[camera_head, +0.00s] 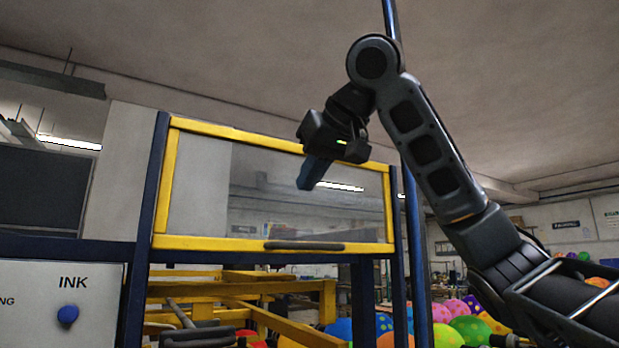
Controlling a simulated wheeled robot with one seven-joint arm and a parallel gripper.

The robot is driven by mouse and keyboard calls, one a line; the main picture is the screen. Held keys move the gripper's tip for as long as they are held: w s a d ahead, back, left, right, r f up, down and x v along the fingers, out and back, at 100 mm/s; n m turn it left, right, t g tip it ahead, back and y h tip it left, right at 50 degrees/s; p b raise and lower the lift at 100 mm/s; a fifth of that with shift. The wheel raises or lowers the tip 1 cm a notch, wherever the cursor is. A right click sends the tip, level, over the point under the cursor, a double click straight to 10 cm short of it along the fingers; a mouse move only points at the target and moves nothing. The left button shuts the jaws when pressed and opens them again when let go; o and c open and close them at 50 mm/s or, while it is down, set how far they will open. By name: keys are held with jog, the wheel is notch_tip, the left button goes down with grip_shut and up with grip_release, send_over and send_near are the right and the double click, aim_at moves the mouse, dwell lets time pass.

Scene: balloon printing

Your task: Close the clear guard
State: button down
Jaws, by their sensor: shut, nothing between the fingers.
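The clear guard (215,243) is a see-through panel in a yellow frame, set between dark blue posts. It is in the raised position, with an open gap below its bottom bar. A dark handle (304,246) runs along that bottom bar. My gripper (305,185) is shut and empty. In the picture it overlaps the upper right part of the panel, above the handle. I cannot tell whether it touches the panel.
A white control panel (40,300) marked INK, with a blue knob (67,315), stands at the lower left. Yellow machine beams (245,290) show below the guard. Colourful balloons (470,330) lie at the lower right. A blue post (414,240) stands right of the guard.

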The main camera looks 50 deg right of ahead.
jog(key=p, duration=0.2)
send_near(291, 228)
jog(key=w+a+f, duration=0.2)
jog(key=a, duration=0.1)
jog(key=f, duration=0.2)
jog(key=w+f, duration=0.1)
jog(key=f, duration=0.1)
jog(key=shift+w+d, duration=0.1)
jog(key=shift+d, duration=0.05)
jog(key=shift+d+f, duration=0.1)
jog(key=shift+f, duration=0.05)
